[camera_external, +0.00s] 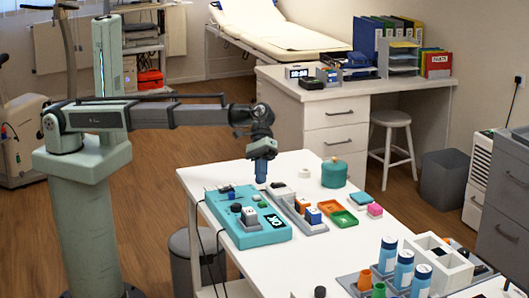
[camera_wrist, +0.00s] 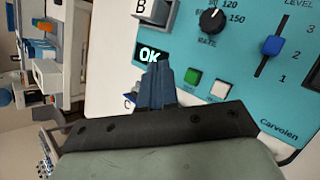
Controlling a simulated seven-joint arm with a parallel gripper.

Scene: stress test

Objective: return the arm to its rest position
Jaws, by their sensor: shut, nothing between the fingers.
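My arm reaches from the left over the white table, and my gripper (camera_external: 261,172) points down above the back part of the teal control panel (camera_external: 256,236). The gripper is shut and empty. In the wrist view its blue fingers (camera_wrist: 157,85) are together in front of the panel (camera_wrist: 185,40). That view shows the panel's lit "OK" display (camera_wrist: 150,55), a black dial (camera_wrist: 211,19), a green button (camera_wrist: 193,77), a white button (camera_wrist: 220,90) and a blue slider (camera_wrist: 271,46). I cannot tell whether the fingertips touch anything.
Right of the panel are a grey tray (camera_external: 322,227) with small blocks, an orange tray (camera_external: 344,218), a green tray (camera_external: 332,201) and a teal round container (camera_external: 334,173). White-and-blue bottles (camera_external: 403,269) stand at the front right.

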